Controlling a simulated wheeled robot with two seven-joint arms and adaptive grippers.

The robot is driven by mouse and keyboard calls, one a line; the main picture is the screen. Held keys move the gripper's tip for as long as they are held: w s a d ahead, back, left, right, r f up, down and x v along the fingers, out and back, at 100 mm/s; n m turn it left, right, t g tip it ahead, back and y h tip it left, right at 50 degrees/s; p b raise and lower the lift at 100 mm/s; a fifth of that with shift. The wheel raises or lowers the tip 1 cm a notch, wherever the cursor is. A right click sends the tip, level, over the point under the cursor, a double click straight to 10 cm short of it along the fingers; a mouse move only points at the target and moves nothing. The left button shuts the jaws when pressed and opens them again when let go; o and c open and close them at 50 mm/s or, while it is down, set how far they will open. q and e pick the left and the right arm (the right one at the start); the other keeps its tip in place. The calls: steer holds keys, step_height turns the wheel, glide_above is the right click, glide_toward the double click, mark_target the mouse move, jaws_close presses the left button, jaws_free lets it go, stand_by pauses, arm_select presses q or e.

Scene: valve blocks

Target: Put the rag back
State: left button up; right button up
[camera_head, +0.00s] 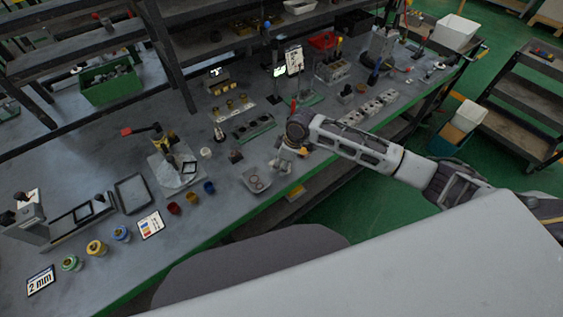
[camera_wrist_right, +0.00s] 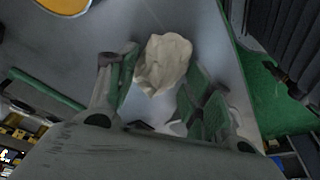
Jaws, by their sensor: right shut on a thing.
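The crumpled cream rag (camera_wrist_right: 165,62) shows between the fingertips in the right wrist view. My right gripper (camera_wrist_right: 155,92) is shut on it, with a green-padded finger on each side. In the head view my right gripper (camera_head: 283,160) is at the front edge of the workbench, right of a small grey tray (camera_head: 248,186) with round parts. The rag is too small and too covered by the wrist to make out clearly there. My left gripper is not in view.
The long grey workbench (camera_head: 225,205) holds red, yellow and blue cups (camera_head: 191,196), a fixture on a pale plate (camera_head: 178,178) and a dark tray (camera_head: 132,193). Racks of parts line the back. A shelf cart (camera_head: 520,100) stands on the green floor at right.

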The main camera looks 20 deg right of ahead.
mark_target(290, 167)
steer(key=o, duration=0.9)
steer(key=shift+o, duration=0.2)
steer(key=v, duration=1.2)
steer(key=shift+a, duration=0.15)
